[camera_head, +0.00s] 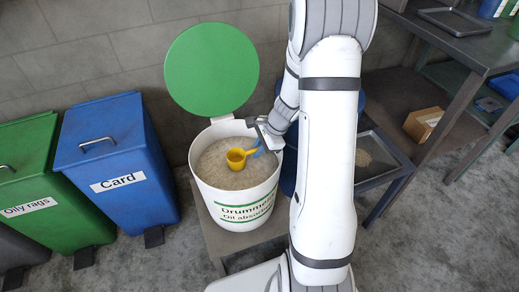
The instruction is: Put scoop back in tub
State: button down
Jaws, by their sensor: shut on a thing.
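A yellow scoop (236,158) is over the granules, inside the tub's rim as seen from above. I cannot tell whether it touches the granules. The jaws are small and partly hidden by my wrist.
A blue bin labelled Card (118,160) and a green bin labelled Oily rags (35,190) stand left of the tub. A metal tray stand (392,170) and a workbench (470,45) are at the right.

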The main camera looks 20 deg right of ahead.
jog(key=shift+f, duration=0.25)
jog(key=c, duration=1.5)
grip_release()
jog(key=shift+r, duration=0.1)
jog(key=shift+r, duration=0.2)
jog(key=p+v, duration=0.4)
jog(key=v, duration=0.7)
jog(key=s+a+r+n+h, duration=0.1)
jog(key=s+a+r+n, duration=0.2)
jog(key=s+n, duration=0.3)
jog(key=s+a+r+n+h, duration=0.2)
jog(key=s+a+r+n, duration=0.2)
jog(key=s+r+n, duration=0.1)
jog(key=s+a+r+n+g+h, duration=0.1)
jog(key=s+a+r+n, duration=0.2)
jog(key=s+n, duration=0.3)
jog(key=shift+s+a+r+n, duration=0.2)
jog(key=shift+s+r+n, duration=0.1)
jog(key=shift+r, duration=0.1)
